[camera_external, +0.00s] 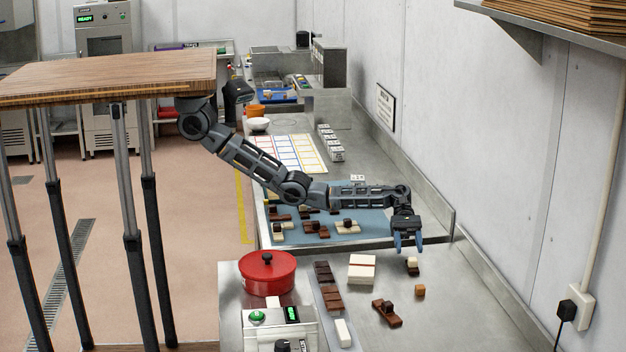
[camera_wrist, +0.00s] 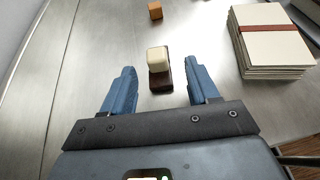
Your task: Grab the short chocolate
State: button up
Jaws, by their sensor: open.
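A small chocolate piece (camera_external: 412,267) with a dark brown base and a cream block on top stands on the steel counter below my gripper (camera_external: 409,249). In the wrist view this piece (camera_wrist: 158,62) lies between and slightly ahead of the two blue fingers of my gripper (camera_wrist: 162,74), with a gap on each side. My gripper is open, empty and pointing down. Another brown piece, a flat bar with a dark block on it (camera_external: 387,313), lies nearer the camera. Which piece counts as the short chocolate I cannot tell for sure.
A caramel cube (camera_external: 419,290) and a white stack with a red band (camera_external: 362,268) lie nearby. A narrow tray holds dark bars (camera_external: 328,299) and a white bar (camera_external: 343,333). A red pot (camera_external: 268,272) stands left. A blue mat (camera_external: 375,222) holds several chocolates. A wall is at right.

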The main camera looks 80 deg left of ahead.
aim_at(412, 258)
jog(key=shift+f+b+x, duration=0.2)
jog(key=shift+b+x, duration=1.2)
jog(key=shift+b, duration=0.35)
jog(key=shift+b+x, duration=1.1)
jog(key=shift+w+r, duration=0.15)
jog(key=shift+r, duration=0.05)
jog(key=c, duration=1)
